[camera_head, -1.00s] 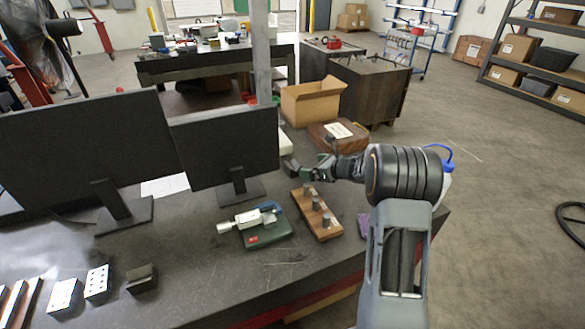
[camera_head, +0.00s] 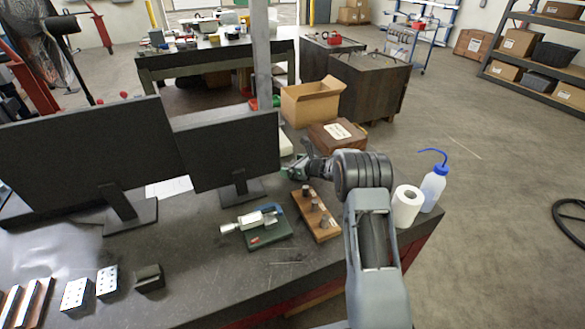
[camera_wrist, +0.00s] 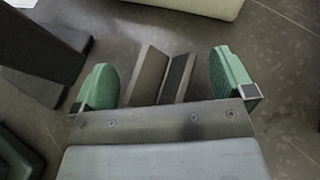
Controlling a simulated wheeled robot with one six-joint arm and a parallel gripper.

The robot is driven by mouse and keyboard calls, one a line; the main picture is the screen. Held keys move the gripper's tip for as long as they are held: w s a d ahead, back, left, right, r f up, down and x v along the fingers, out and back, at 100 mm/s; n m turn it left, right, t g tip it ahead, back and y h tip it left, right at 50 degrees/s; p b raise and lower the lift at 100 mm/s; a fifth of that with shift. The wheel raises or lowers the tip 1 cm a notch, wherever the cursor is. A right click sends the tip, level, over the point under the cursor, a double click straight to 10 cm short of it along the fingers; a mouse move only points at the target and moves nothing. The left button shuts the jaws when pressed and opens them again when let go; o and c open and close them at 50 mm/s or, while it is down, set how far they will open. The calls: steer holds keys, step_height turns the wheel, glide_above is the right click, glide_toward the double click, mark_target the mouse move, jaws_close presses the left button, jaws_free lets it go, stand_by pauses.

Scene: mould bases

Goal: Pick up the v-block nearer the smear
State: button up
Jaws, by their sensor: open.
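A grey v-block (camera_wrist: 150,74) with a dark groove lies on the dark bench top in the wrist view, between my gripper's two green fingertips. My gripper (camera_wrist: 168,82) is open, with a finger on each side of the block and gaps visible. In the head view my gripper (camera_head: 298,172) is at the bench's far side, right of the smaller monitor; the block there is hidden or too small to tell. A dark block (camera_head: 149,278), perhaps another v-block, sits at the front left. I cannot make out the smear with certainty.
Two monitors (camera_head: 225,150) stand to the left. A micrometer on a green base (camera_head: 265,236) and a wooden pin board (camera_head: 316,218) are in front. A paper roll (camera_head: 407,206) and wash bottle (camera_head: 433,188) stand right of my arm. A wooden box (camera_head: 336,134) is behind.

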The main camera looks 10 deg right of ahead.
steer(key=shift+c, duration=0.2)
steer(key=c, duration=1.8)
